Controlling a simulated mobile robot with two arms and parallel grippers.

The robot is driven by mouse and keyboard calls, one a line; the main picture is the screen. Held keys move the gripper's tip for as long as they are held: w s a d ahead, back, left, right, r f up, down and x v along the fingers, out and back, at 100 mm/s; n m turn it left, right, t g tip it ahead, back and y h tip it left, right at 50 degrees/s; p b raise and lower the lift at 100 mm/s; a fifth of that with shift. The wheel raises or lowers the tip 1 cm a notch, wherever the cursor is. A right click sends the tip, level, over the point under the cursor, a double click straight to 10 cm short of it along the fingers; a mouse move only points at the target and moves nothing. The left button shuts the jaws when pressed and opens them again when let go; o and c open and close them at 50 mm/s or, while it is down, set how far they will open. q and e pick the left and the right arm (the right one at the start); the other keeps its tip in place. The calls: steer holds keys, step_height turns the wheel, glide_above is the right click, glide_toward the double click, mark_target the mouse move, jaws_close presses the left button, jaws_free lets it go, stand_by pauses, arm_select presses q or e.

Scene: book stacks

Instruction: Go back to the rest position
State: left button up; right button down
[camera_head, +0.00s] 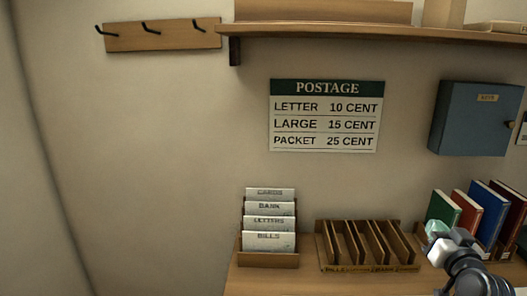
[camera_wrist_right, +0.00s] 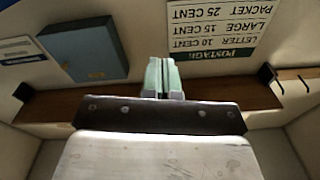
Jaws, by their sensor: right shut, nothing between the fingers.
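My right gripper (camera_head: 434,229) is at the lower right of the head view, in front of the row of books. Its pale green fingertips are together with nothing between them. The right wrist view also shows the closed fingers (camera_wrist_right: 163,76), pointing at the bare wall between the postage sign and the blue cabinet. My left gripper is not in view.
A desk (camera_head: 252,284) holds a letter rack (camera_head: 268,260), a slotted wooden sorter (camera_head: 368,268) and several upright books (camera_head: 467,212). A blue wall cabinet (camera_head: 474,120), postage sign (camera_head: 325,117), shelf (camera_head: 370,32) and hook rail (camera_head: 160,37) are above. The wall at left is clear.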

steer(key=s+a+f+n+g, duration=0.1)
steer(key=s+a+f+g, duration=0.1)
steer(key=s+a+f, duration=0.2)
steer(key=s+a+f+n+g+y, duration=0.1)
steer(key=s+a+f+g, duration=0.2)
steer(key=f, duration=0.5)
steer(key=s+a+f+n+g, duration=0.1)
steer(key=s+a+f+g, duration=0.2)
steer(key=s+a+f, duration=0.2)
steer(key=shift+s+f+n+y, duration=0.3)
steer(key=shift+s+f+y, duration=0.1)
steer(key=shift+s+f, duration=0.55)
steer(key=s+a+f+g+h, duration=0.1)
steer(key=s+a+f+g, duration=0.25)
steer(key=s, duration=0.65)
steer(key=s+a+f+g, duration=0.3)
steer(key=s+g, duration=0.1)
steer(key=s, duration=0.6)
step_height(320, 180, down, 28)
steer(key=s+n+g, duration=0.1)
steer(key=s, duration=0.1)
steer(key=s+d+f+g, duration=0.1)
steer(key=s+d+f, duration=0.2)
steer(key=s+f, duration=1.1)
steer(key=shift+s+d, duration=0.2)
steer(key=shift+s, duration=0.35)
